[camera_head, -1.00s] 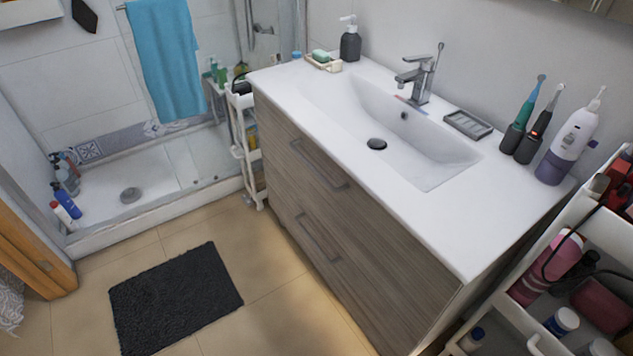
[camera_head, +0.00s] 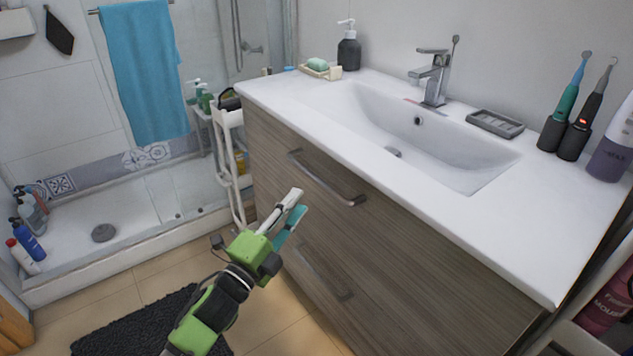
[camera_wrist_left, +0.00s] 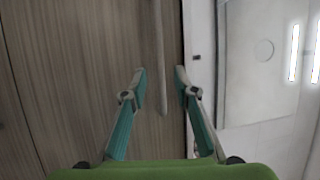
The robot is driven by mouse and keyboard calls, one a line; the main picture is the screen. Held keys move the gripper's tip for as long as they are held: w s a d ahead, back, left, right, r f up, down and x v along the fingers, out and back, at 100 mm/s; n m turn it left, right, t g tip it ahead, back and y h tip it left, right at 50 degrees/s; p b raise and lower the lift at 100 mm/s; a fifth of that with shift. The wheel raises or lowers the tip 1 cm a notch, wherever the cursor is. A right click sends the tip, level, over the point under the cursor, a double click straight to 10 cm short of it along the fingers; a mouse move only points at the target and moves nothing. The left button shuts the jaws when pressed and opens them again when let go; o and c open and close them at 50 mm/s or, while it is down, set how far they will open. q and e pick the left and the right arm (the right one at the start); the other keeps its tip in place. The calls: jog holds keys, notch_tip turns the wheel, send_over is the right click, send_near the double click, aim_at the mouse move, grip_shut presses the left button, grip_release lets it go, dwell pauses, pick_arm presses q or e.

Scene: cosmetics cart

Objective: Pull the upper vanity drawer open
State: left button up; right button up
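The vanity's upper drawer (camera_head: 280,142) has a grey-brown wood front and is closed. Its metal bar handle (camera_head: 325,180) runs along the upper part of the front. My left gripper (camera_head: 293,208) is in front of the drawers, a little below and to the left of the handle's middle in the head view. In the left wrist view the gripper (camera_wrist_left: 159,80) is open and empty, its two teal-padded fingers apart. The handle (camera_wrist_left: 159,50) shows ahead between the fingertips, apart from them. My right gripper is not in view.
The lower drawer has its own handle (camera_head: 325,272), partly behind my left gripper. A white slim cart (camera_head: 230,150) stands at the vanity's left end. A dark mat (camera_head: 130,325) lies on the floor. The white sink top (camera_head: 500,230) overhangs the drawers.

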aim_at(315, 181)
pick_arm(q)
jog(key=x, duration=0.9)
jog(key=shift+b, duration=0.3)
jog(key=shift+w+d, duration=0.2)
jog(key=shift+w, duration=0.05)
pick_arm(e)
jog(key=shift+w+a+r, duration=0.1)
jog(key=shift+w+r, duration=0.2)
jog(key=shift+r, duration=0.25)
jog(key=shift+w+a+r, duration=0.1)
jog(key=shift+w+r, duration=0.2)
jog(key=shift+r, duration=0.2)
pick_arm(q)
grip_shut()
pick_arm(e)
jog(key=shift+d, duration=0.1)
